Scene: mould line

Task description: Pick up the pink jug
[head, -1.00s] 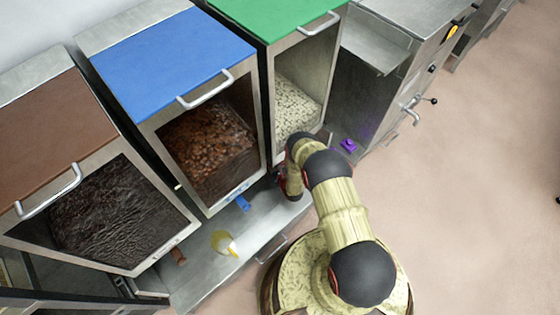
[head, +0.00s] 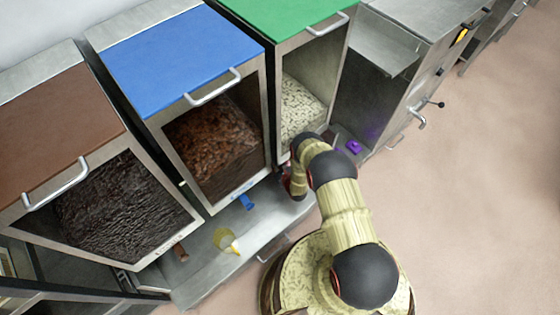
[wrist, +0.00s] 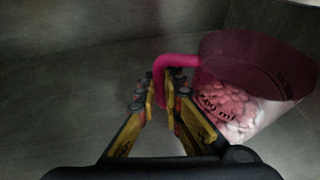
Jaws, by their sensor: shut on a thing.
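The pink jug (wrist: 250,72) is in the right half of the wrist view. It is a clear measuring jug with a pink tint, a pink handle, a printed "ml" mark and pink pieces inside. Its handle (wrist: 160,80) is on its left side, between the fingertips of my gripper (wrist: 162,100). My gripper is shut on the handle. The jug looks upright, close to a grey metal surface; I cannot tell whether it touches it. In the head view my arm hides the jug and the gripper.
Bins with a brown lid (head: 55,125), a blue lid (head: 175,60) and a green lid (head: 285,15) stand above a metal shelf (head: 205,275). A yellow-and-white jug (head: 227,240), a blue object (head: 246,202) and a purple object (head: 354,147) lie nearby. Open floor is at right.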

